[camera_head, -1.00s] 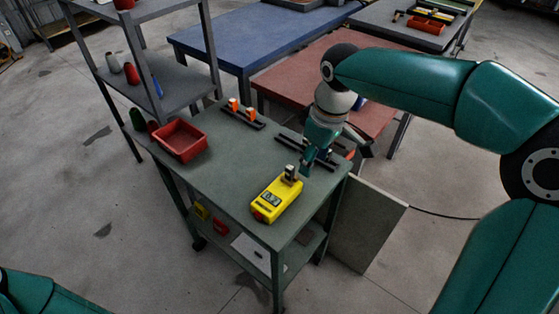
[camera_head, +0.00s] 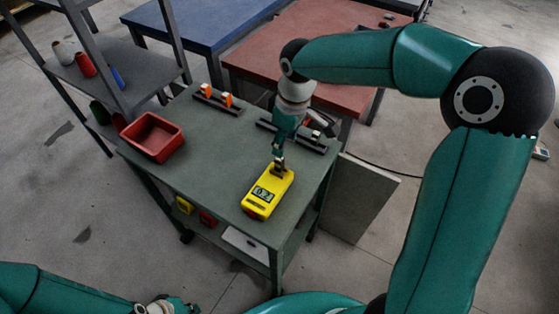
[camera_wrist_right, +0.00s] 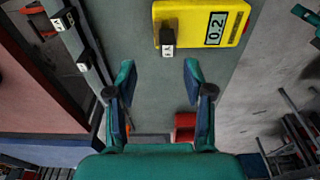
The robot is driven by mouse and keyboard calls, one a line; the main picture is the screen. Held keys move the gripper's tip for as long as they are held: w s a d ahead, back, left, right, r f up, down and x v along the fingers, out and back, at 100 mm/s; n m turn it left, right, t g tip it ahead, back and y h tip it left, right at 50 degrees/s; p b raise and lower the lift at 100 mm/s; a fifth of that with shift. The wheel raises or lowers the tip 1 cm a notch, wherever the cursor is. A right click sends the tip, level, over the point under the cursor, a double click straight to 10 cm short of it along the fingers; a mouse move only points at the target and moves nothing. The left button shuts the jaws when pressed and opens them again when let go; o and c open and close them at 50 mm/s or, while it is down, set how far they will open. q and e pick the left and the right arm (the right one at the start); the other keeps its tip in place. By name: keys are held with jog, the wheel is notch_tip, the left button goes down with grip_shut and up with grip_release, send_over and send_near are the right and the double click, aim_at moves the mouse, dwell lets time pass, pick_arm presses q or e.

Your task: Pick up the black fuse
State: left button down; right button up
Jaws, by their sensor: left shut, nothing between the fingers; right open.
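A black fuse (camera_wrist_right: 167,42) with a white label stands at the edge of the yellow meter (camera_wrist_right: 199,22), whose display reads 0.2. In the head view the meter (camera_head: 267,192) lies on the green-grey bench, and the fuse is at its far end, partly hidden by my right gripper (camera_head: 279,158). In the right wrist view my right gripper (camera_wrist_right: 160,76) is open and empty, the fuse just beyond its fingertips, not between them. Two other black fuses (camera_wrist_right: 64,19) (camera_wrist_right: 84,60) sit on a dark rail. My left gripper (camera_head: 168,306) is shut and empty at the bottom edge.
A red bin (camera_head: 152,137) stands at the bench's left. A rail with orange pieces (camera_head: 228,100) is at the back, and the dark rail (camera_head: 272,127) is near the right arm. A grey shelf (camera_head: 100,80) stands at left. The bench's middle is clear.

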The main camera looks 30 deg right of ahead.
aim_at(279, 161)
jog(key=f, duration=0.2)
jog(key=a+f, duration=0.1)
jog(key=f, duration=0.2)
jog(key=f+p, duration=0.1)
jog(key=f, duration=0.2)
jog(key=shift+w+a, duration=0.15)
jog(key=shift+w, duration=0.15)
jog(key=shift+c, duration=0.2)
grip_shut()
